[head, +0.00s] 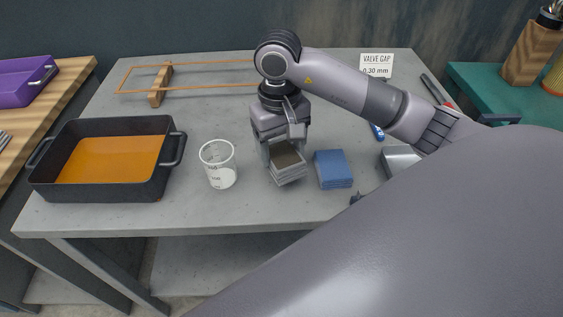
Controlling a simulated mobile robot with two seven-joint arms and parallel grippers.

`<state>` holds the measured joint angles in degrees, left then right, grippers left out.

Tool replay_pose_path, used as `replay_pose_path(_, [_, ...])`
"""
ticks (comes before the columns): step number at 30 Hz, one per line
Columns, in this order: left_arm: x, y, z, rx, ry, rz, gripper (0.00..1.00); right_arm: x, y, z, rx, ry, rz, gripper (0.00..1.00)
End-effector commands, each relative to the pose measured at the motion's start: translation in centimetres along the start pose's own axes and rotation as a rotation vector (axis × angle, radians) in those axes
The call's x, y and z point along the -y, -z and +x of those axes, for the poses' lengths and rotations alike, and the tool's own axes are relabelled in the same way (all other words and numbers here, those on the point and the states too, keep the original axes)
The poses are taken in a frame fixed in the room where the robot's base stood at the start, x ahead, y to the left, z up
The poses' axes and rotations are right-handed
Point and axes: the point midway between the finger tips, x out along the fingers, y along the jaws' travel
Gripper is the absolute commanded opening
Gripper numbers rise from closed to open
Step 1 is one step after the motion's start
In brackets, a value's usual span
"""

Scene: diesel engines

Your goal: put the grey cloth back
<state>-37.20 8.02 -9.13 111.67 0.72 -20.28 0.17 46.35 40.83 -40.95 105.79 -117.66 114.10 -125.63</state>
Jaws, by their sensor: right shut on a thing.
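The grey cloth (288,170) is a folded stack with a darker, brownish top. It is in the middle of the grey table, left of a folded blue cloth (333,169). My right gripper (282,150) points down at the grey cloth and is shut on its far part. The fingertips are partly hidden by the wrist and the cloth. I cannot tell whether the cloth touches the table or is slightly above it. My left gripper is not in view.
A clear measuring beaker (219,164) stands close to the left of the cloth. A black pan with orange liquid (107,160) sits farther left. A wooden frame (160,84) lies at the back. A "VALVE GAP 0.30 mm" card (376,65) stands at the back right. My right arm hides the right side.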

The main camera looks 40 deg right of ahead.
Motion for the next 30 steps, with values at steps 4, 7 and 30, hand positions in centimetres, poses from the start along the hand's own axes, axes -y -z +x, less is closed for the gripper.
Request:
replay_pose_path(4, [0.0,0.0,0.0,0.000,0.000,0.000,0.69,0.1,0.0,1.0,0.000,0.001,-0.001,0.36])
replay_pose_path(7, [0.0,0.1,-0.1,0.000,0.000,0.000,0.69,0.1,0.0,2.3,0.003,0.001,0.001,0.36])
replay_pose_path(30, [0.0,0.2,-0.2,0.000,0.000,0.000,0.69,0.1,0.1,4.3,-0.002,0.001,0.000,0.95])
